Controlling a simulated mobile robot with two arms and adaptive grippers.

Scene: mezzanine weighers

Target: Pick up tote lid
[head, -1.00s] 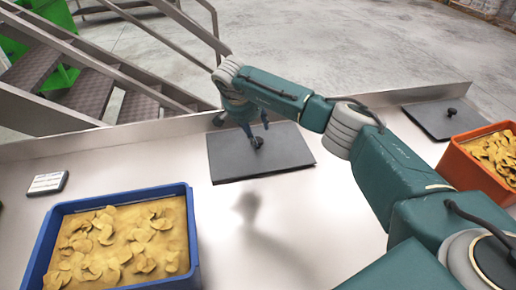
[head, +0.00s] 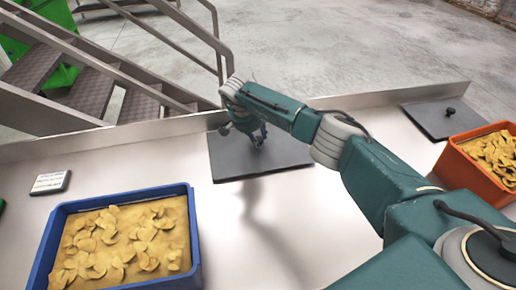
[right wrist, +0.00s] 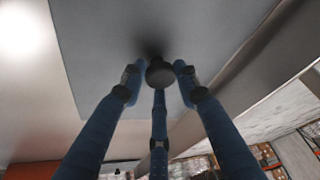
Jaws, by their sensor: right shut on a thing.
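A flat dark grey tote lid (head: 232,164) with a small black knob lies on the steel counter, behind and to the right of the blue tote (head: 193,232). My right gripper (head: 258,139) points down over the middle of the lid and is shut on its knob. In the right wrist view the fingers close in around the round dark knob (right wrist: 160,73), with the lid's grey underside-facing plate (right wrist: 110,45) beyond it. The lid appears to lie flat on the counter. The blue tote is open and filled with chips. My left gripper is not in view.
A second dark lid (head: 432,120) with a knob lies at the far right, beside an orange tote (head: 473,172) of chips. A small white label block (head: 50,182) lies at left. Metal stairs and railing (head: 90,85) stand behind the counter's raised back edge.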

